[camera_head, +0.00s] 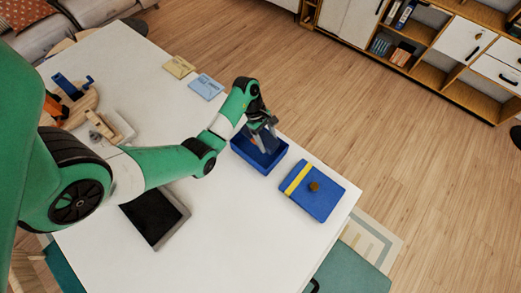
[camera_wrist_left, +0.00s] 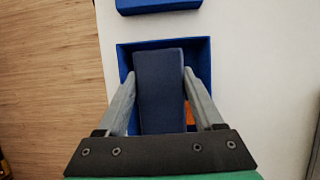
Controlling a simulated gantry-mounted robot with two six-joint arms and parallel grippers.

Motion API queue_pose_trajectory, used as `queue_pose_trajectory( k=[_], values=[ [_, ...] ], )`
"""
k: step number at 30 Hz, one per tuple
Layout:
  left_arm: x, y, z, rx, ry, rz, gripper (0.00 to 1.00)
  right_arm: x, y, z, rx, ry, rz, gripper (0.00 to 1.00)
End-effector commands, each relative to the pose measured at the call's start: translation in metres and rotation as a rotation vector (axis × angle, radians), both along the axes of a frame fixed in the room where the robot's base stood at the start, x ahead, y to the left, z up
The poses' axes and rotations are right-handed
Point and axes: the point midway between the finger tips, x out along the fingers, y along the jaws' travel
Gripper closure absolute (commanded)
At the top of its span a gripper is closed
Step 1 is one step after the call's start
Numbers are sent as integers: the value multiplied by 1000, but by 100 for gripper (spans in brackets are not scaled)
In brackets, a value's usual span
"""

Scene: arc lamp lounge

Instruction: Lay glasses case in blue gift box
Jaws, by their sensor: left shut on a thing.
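The blue gift box (camera_head: 273,164) stands open on the white table, towards its right end. It also shows in the left wrist view (camera_wrist_left: 204,55). My left gripper (camera_head: 265,127) points down into the box. In the left wrist view its two fingers (camera_wrist_left: 160,88) are shut on the dark blue glasses case (camera_wrist_left: 158,85). The case appears within the box walls; I cannot tell whether it touches the floor. An orange patch shows in the box beside the case. My right gripper is not in view.
The blue lid (camera_head: 320,200) with a yellow band lies right of the box. Yellow (camera_head: 179,67) and light blue (camera_head: 206,87) cards lie at the far edge. A dark tray (camera_head: 155,218) and a round wooden board (camera_head: 78,112) with items lie left. The table's front right is clear.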

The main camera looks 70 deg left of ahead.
Motion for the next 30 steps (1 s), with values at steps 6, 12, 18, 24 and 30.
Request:
queue_pose_trajectory(
  k=[6,12,18,24,30],
  values=[
    [0,-1,-32,-3,2,0,91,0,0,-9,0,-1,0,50],
    [0,-1,-42,0,0,0,91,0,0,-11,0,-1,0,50],
    [0,-1,-76,-1,1,1,91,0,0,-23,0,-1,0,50],
    [0,0,-79,2,-1,-1,91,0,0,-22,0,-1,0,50],
    [0,-1,-83,2,-1,-1,91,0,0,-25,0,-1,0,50]
  ],
)
